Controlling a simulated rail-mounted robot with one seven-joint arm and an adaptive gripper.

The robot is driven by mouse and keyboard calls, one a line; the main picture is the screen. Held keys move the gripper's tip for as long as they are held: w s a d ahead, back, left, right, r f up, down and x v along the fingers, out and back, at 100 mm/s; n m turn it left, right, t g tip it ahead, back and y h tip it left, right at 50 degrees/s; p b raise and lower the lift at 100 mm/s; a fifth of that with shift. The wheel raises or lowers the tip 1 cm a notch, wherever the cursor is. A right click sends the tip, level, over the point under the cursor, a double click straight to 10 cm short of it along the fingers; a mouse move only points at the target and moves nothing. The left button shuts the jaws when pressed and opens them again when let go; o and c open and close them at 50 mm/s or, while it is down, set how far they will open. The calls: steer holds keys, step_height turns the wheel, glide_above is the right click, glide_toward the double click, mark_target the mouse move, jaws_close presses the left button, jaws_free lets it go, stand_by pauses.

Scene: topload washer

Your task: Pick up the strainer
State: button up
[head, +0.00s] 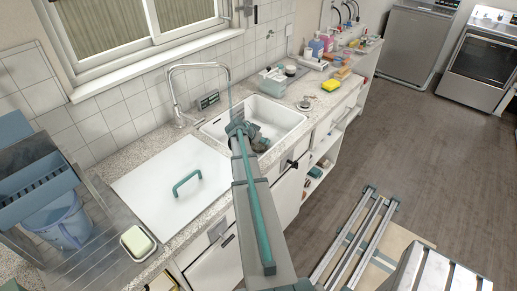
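A small round metallic piece (305,104) lies on the counter just right of the sink; it looks like the strainer, but it is too small to be sure. My arm reaches from the bottom of the picture to the front edge of the white sink (284,112). My gripper (260,144) is over the near side of the basin, to the left of and nearer than the round piece, apart from it. Its fingers are dark and small here, so I cannot tell whether they are open or hold anything. My arm hides part of the basin.
A tall faucet (174,92) stands behind the sink. A white panel with a teal handle (187,183) lies left. A yellow sponge (331,85) and several bottles stand farther right. A soap dish (138,243) and blue bucket (62,222) are at lower left. Floor at right is partly clear.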

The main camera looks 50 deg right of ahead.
steer(key=p+x, duration=0.1)
steer(key=x, duration=0.2)
steer(key=shift+d, duration=0.15)
steer(key=shift+d+f, duration=0.25)
steer(key=shift+f, duration=0.1)
jaws_close()
